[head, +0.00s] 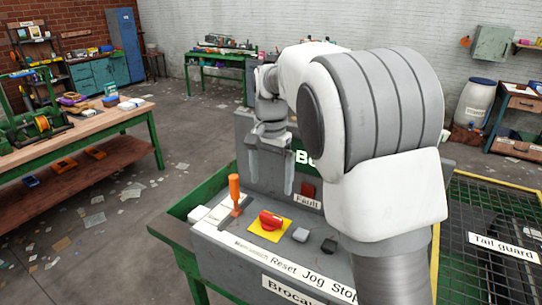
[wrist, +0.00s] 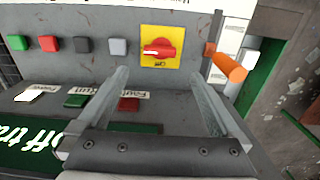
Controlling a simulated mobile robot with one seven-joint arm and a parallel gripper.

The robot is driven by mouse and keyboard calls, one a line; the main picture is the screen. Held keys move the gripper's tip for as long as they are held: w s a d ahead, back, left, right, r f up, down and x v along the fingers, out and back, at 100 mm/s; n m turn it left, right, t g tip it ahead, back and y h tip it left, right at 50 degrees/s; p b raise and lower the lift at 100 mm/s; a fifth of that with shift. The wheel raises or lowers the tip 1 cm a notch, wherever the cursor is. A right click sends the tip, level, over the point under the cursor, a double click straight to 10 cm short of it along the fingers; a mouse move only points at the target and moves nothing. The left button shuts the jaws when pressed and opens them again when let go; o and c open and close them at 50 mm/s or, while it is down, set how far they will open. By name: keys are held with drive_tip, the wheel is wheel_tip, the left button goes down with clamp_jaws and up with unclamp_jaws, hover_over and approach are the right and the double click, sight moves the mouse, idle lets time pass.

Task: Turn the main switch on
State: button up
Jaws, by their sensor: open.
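The main switch (head: 270,220) is a red rotary knob on a yellow square plate, on the sloping top of a grey control console (head: 225,238). In the wrist view the red knob (wrist: 159,49) lies ahead of my fingertips, its bar roughly crosswise in the picture. My gripper (head: 269,190) is open and empty, fingers pointing down, above and behind the switch in the head view. In the wrist view my gripper (wrist: 158,76) has its fingers spread either side of the switch's line, apart from the knob.
An orange upright handle (head: 236,192) stands close left of the switch; it also shows in the wrist view (wrist: 229,66). A grey button (head: 301,234) and a dark button (head: 329,246) sit to its right. A red fault lamp (head: 308,191) is behind.

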wheel_tip(320, 180, up, 6)
drive_tip(key=shift+r, duration=0.2)
drive_tip(key=s+d+r+n+t, duration=0.1)
drive_tip(key=s+d+r+n, duration=0.1)
drive_tip(key=s+d, duration=0.35)
drive_tip(key=s+d+r+n+t, duration=0.1)
drive_tip(key=s+d+r+t, duration=0.1)
drive_tip(key=s, duration=0.7)
drive_tip(key=s+d+f+n+t, duration=0.1)
drive_tip(key=s+f+n, duration=0.1)
drive_tip(key=s, duration=0.4)
drive_tip(key=s+d+f+n+t, duration=0.1)
drive_tip(key=s+f, duration=0.3)
drive_tip(key=s, duration=0.3)
drive_tip(key=shift+d+n+t, duration=0.3)
drive_tip(key=shift+d+n, duration=0.05)
drive_tip(key=shift+n, duration=0.05)
